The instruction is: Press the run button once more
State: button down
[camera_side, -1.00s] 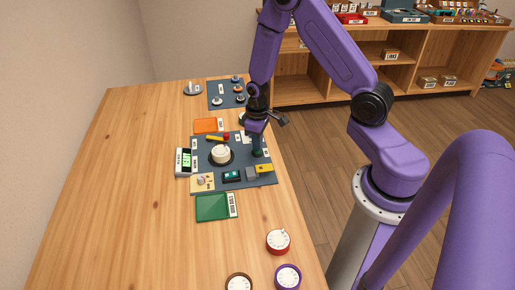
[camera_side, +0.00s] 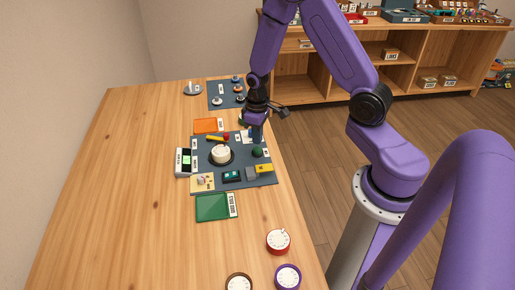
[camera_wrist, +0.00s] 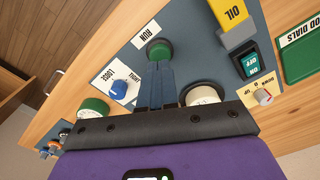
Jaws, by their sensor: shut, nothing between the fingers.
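The run button (camera_wrist: 159,50) is a round dark green button beside a white label reading RUN (camera_wrist: 146,34). In the side view the button (camera_side: 257,153) sits near the right edge of the blue-grey work board (camera_side: 215,177). My gripper (camera_side: 256,140) is shut and empty, pointing down just above the button with a small gap. In the wrist view the closed fingertips (camera_wrist: 160,66) lie just in front of the button and hide its near edge.
A white dial (camera_side: 221,154) sits mid-board. A small display (camera_side: 186,160) stands at the left. Orange (camera_side: 206,125) and green trays (camera_side: 211,207) flank the board.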

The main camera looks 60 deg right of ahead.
aim_at(257, 149)
notch_tip(257, 149, up, 10)
dwell(1.1)
jog(key=s+a+r+n, duration=0.55)
jog(key=s+a, duration=0.45)
jog(key=a, duration=0.2)
jog(key=s+a+r+n, duration=0.1)
jog(key=s+n, duration=0.1)
jog(key=s, duration=0.5)
jog(key=s+r+n, duration=0.2)
jog(key=s, duration=0.5)
jog(key=shift+s+a, duration=0.35)
jog(key=shift+a, duration=0.05)
jog(key=shift+w, duration=0.1)
dwell(0.6)
